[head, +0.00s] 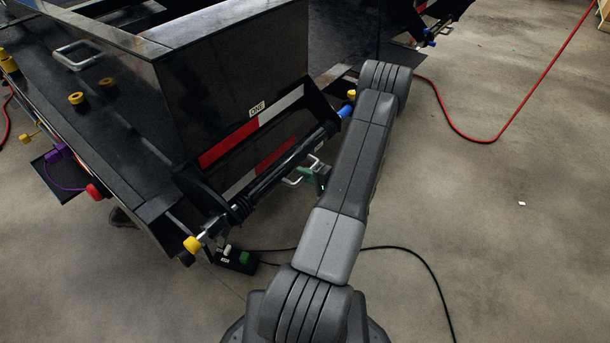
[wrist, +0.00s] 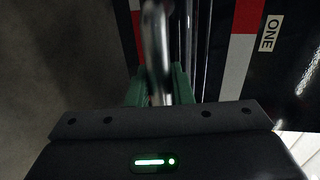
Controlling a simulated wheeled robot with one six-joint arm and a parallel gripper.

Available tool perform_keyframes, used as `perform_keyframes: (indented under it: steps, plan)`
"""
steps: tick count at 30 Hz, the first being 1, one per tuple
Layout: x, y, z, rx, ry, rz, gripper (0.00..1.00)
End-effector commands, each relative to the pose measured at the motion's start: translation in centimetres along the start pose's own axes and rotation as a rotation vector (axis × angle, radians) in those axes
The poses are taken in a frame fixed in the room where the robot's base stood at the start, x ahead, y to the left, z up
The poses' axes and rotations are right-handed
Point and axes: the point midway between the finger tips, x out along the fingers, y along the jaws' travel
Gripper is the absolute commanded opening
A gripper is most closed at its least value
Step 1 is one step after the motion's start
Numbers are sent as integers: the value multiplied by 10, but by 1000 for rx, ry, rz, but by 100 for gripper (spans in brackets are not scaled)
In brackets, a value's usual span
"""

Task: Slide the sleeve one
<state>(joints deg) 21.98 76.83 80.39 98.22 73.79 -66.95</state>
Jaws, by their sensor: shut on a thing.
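The trailer frame (head: 225,90) carries a label reading ONE (head: 257,108), which also shows in the wrist view (wrist: 270,33). Below its red-and-white strip, a long black sleeve (head: 285,168) lies along a bar, with a yellow end at lower left and blue and yellow ends at upper right. A bare metal handle (head: 290,182) sticks out beside the sleeve. My gripper (head: 308,172) is at this handle. In the wrist view its green fingers (wrist: 158,88) are shut on the handle (wrist: 157,45). Where the handle joins the sleeve is hard to see.
A small black box with a green button (head: 245,259) sits on the floor below the sleeve's lower end, with a black cable (head: 400,255). A red hose (head: 470,138) lies at right. Another trailer frame (head: 405,30) stands behind. The floor at right is mostly clear.

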Motion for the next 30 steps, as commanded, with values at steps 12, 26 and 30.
perform_keyframes:
  steps: [12, 26, 30]
  plan:
    - [0, 5, -82, -10, 14, -2, 0]
    - [-2, 1, -119, 0, 2, 2, 0]
    - [-2, 1, -118, 0, 1, 2, 0]
